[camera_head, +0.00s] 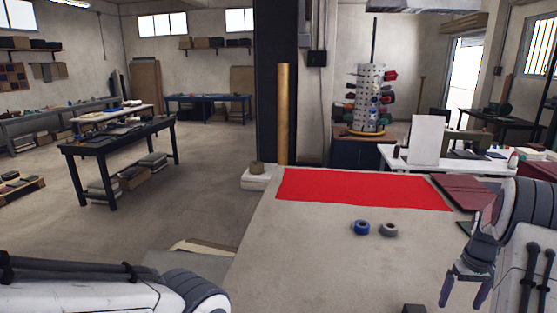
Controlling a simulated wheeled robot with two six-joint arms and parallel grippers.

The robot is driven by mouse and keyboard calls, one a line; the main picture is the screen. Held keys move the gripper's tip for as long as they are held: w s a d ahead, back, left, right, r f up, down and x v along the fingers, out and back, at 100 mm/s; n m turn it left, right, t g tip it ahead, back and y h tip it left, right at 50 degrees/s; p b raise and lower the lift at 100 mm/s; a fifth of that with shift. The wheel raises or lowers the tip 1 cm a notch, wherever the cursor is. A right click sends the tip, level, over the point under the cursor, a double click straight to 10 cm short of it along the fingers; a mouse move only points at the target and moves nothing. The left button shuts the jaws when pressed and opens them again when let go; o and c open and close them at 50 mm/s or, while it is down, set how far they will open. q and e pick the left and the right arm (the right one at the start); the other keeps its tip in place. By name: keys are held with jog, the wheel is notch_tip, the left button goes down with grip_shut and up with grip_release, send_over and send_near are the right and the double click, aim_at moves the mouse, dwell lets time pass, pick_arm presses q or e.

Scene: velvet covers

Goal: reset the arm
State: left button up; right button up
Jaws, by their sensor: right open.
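My right gripper (465,287) is at the lower right, pointing down over the table's right side. Its fingers are apart and nothing shows between them. My left arm comes in at the lower left, low in the picture. Its gripper is out of the picture. A red cloth (362,189) lies flat across the far part of the table (310,255). A blue tape roll (361,227) and a grey tape roll (388,230) lie side by side in front of the cloth, apart from my right gripper.
A dark block (414,309) shows at the bottom edge. Dark red sheets (474,192) lie at the table's right. A white desk (450,165) with a white panel (426,140) stands behind. A dark workbench (118,143) stands at left. The table's left middle is clear.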

jog(key=shift+n, duration=0.3)
jog(key=a, duration=0.2)
jog(key=w+a, duration=0.1)
jog(key=a, duration=0.2)
jog(key=w+a+p, duration=0.1)
jog(key=a, duration=0.1)
jog(key=shift+a+f, duration=0.25)
jog(key=shift+f, duration=0.15)
jog(key=shift+n, duration=0.7)
jog(key=a+f+p, duration=0.1)
jog(key=a, duration=0.5)
jog(key=s+a+f+p, duration=0.1)
jog(key=a, duration=0.5)
jog(key=s+a, duration=0.1)
jog(key=a, duration=0.4)
jog(key=shift+s+a+f+p, duration=0.2)
jog(key=shift+a+f+p, duration=0.2)
jog(key=shift+n, duration=0.3)
jog(key=s+a, duration=0.1)
jog(key=a, duration=0.1)
jog(key=s+a, duration=0.1)
jog(key=a, duration=0.1)
jog(key=s+a+p, duration=0.1)
jog(key=a, duration=0.1)
jog(key=shift+s+f, duration=0.25)
jog(key=shift+s, duration=0.1)
jog(key=shift+s+a, duration=0.45)
jog(key=shift+a, duration=0.1)
